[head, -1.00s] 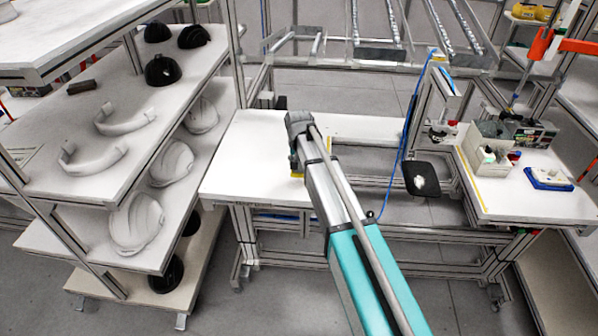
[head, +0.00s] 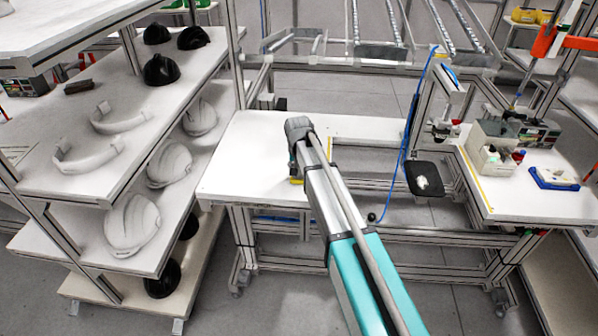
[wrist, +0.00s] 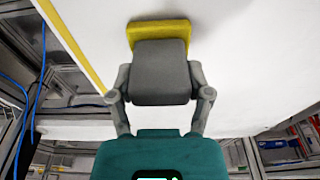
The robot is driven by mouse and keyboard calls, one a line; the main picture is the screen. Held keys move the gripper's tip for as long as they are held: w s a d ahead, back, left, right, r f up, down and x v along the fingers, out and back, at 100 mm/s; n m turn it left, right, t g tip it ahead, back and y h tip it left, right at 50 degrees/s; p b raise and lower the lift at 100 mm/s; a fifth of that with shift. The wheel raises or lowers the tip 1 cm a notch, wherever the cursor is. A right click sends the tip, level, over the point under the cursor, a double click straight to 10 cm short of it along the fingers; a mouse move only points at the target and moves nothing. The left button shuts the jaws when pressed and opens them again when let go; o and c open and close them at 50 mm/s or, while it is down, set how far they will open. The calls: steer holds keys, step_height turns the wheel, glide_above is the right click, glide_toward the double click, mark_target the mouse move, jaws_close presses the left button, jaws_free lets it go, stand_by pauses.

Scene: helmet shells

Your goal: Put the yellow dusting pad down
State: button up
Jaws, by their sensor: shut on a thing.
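The yellow dusting pad (wrist: 160,30) is at the top middle of the wrist view, just past a grey block between my finger links. My gripper (wrist: 160,71) is shut on it. In the head view, only a small yellow part of the pad (head: 296,181) shows beside my gripper (head: 294,168), low over the white table (head: 245,160). My arm hides the rest. The white tabletop fills the background behind the pad in the wrist view. I cannot tell whether the pad touches it.
A shelf rack (head: 60,215) with white helmet shells (head: 132,224) and black ones stands at the left. A blue cable (head: 405,150) hangs to the right of my arm. The tabletop's left part is clear.

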mark_target(298, 181)
steer(key=shift+f, duration=0.1)
steer(key=o, duration=1)
step_height(298, 181, up, 12)
steer(key=s+p, duration=0.2)
steer(key=p, duration=1)
stand_by(0.8)
steer(key=s+d+g, duration=0.1)
steer(key=s+d, duration=2.2)
steer(key=s, duration=0.1)
steer(key=shift+s+g, duration=0.15)
steer(key=shift+g, duration=0.25)
